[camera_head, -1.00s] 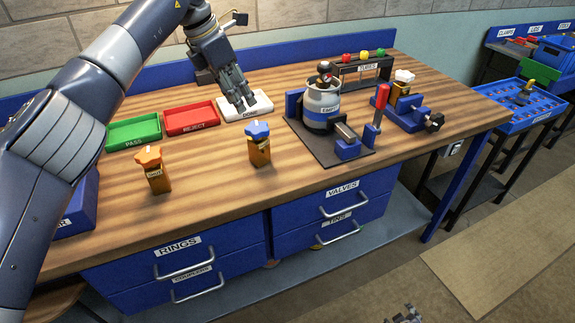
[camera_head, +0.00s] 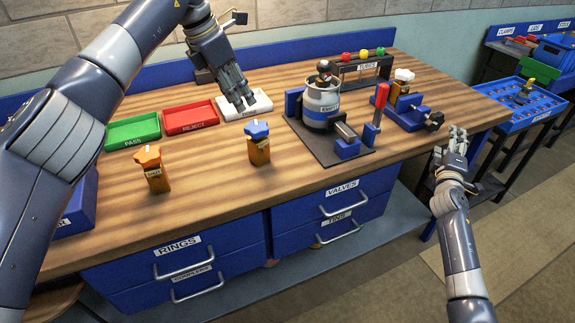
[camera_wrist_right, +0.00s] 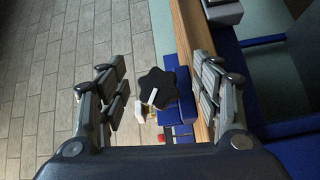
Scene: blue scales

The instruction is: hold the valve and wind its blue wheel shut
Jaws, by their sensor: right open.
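The valve with the blue wheel (camera_head: 256,130) stands upright on the wooden bench, with an orange-brown body. My left gripper (camera_head: 244,106) hangs fingers down over the white DONE tray (camera_head: 262,104), behind and left of that valve and apart from it; whether its fingers are shut is unclear. My right gripper (camera_head: 457,135) is open and empty, past the bench's right front edge. In the right wrist view a black star knob (camera_wrist_right: 155,91) shows between its spread fingers (camera_wrist_right: 160,98), farther off. This knob (camera_head: 434,121) belongs to the blue clamp fixture (camera_head: 405,115).
A valve with an orange wheel (camera_head: 149,156) stands at left. A valve with a white wheel (camera_head: 404,76) stands at the clamp fixture. A canister (camera_head: 321,103) and a red-handled lever (camera_head: 381,96) stand between. Green PASS (camera_head: 133,131) and red REJECT (camera_head: 191,117) trays lie behind.

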